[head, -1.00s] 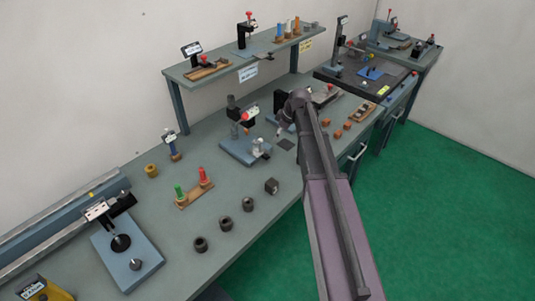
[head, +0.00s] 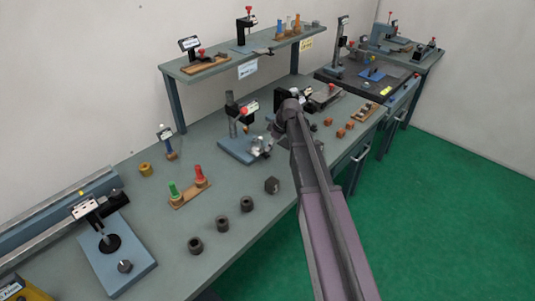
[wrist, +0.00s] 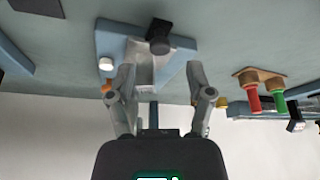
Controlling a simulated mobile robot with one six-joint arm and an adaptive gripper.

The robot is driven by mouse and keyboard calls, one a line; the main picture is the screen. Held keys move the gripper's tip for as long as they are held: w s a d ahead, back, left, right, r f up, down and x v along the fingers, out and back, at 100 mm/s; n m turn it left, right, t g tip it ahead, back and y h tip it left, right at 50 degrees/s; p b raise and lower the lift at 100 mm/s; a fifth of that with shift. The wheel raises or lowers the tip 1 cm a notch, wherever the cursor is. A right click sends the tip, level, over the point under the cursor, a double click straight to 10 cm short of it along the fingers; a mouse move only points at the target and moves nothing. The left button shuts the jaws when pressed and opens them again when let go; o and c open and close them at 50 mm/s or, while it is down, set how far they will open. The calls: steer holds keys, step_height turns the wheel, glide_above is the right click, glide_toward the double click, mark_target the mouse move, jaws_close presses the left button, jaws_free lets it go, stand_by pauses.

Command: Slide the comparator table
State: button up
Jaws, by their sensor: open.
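In the head view, my gripper (head: 266,148) is by the base's right side, partly hidden by my arm.
A wooden holder (head: 190,195) with green and red pins stands left of the stand. Several dark cylinders (head: 221,223) line the bench front. Orange blocks (head: 341,132) lie right of my arm. A raised shelf (head: 245,60) runs behind.

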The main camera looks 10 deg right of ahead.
steer(key=shift+b+x, duration=1.4)
steer(key=shift+x, duration=0.4)
jaws_close()
